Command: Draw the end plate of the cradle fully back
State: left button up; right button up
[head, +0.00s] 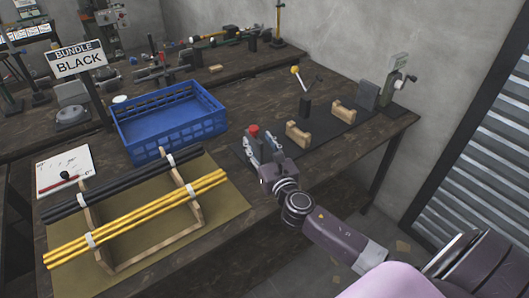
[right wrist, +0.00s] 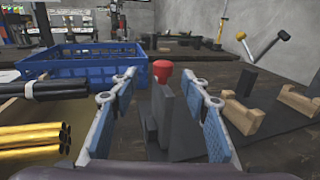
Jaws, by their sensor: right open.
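The cradle is a long dark base (head: 325,136) with two notched wooden blocks (head: 298,133) on it. At its near end stands a dark upright plate (right wrist: 178,118) with a red knob (right wrist: 162,70); the knob also shows in the head view (head: 254,130). A grey upright plate (head: 367,95) stands at the far end. My right gripper (head: 263,150) is over the near end. In the right wrist view its fingers (right wrist: 168,95) are spread, one each side of the dark plate and knob. I cannot tell whether either finger touches. My left gripper is not in view.
A lever with a yellow knob (head: 296,70) stands behind the blocks, and a crank unit (head: 398,75) at the far end. A blue crate (head: 168,146) is left of the gripper. Black rods (head: 115,187) and yellow rods (head: 140,218) rest on a wooden rack.

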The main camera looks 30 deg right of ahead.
jog(key=s, duration=0.2)
jog(key=s+a, duration=0.1)
jog(key=s, duration=0.2)
jog(key=shift+s, duration=0.3)
